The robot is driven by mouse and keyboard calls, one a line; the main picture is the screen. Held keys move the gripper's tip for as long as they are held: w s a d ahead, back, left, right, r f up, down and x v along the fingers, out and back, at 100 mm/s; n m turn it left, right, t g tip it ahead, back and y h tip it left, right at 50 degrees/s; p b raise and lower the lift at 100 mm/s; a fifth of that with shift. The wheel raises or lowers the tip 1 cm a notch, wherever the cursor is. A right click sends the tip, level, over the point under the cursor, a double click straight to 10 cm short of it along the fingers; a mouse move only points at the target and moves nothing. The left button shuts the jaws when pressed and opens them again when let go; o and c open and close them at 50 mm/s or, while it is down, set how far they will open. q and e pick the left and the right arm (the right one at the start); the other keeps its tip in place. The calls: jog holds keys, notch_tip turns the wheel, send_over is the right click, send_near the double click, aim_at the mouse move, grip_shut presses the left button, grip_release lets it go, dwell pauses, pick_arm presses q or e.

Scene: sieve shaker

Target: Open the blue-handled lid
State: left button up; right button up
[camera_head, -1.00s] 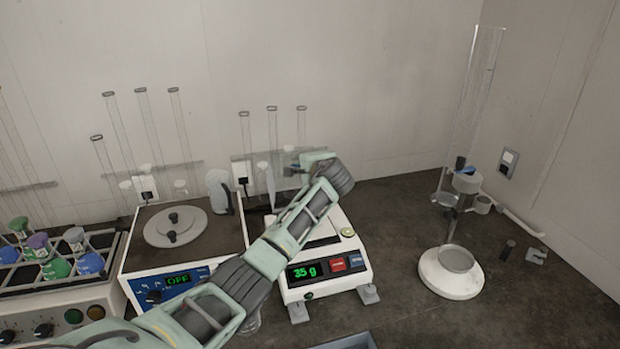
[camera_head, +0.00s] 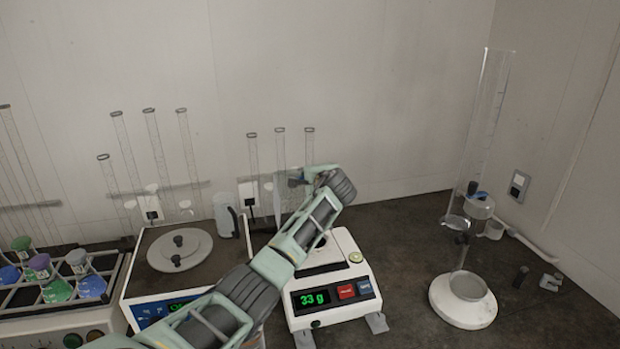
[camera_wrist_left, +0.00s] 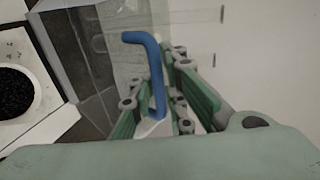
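The blue handle (camera_wrist_left: 155,75) is a bent bar on a clear, see-through lid (camera_wrist_left: 110,45) in the left wrist view. My left gripper (camera_wrist_left: 158,95) has one green finger on each side of the handle. A gap shows between the fingers, and I see no firm grip on the bar. In the head view my left gripper (camera_head: 308,178) is above the back of the white balance (camera_head: 335,285), whose display reads about 33 g. My left arm hides part of the balance there, and the lid is hard to make out. My right gripper is not in view.
A hotplate (camera_head: 180,250) with a round grey plate is left of the balance. A rack of coloured flasks (camera_head: 60,285) stands further left. A white-based stand with a tall cylinder (camera_head: 485,140) is at the right. A dish of dark grains (camera_wrist_left: 15,90) shows beside the gripper.

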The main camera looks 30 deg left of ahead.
pick_arm(q)
jog(key=shift+o, duration=0.5)
jog(key=shift+d+r, duration=0.1)
jog(key=shift+d, duration=0.05)
jog(key=shift+s, duration=0.1)
jog(key=shift+s+d, duration=0.1)
jog(key=shift+d, duration=0.05)
jog(key=v, duration=1.1)
jog(key=shift+s+d+r, duration=0.15)
jog(key=shift+s+d, duration=0.05)
jog(key=shift+d, duration=0.05)
jog(key=shift+c, duration=0.4)
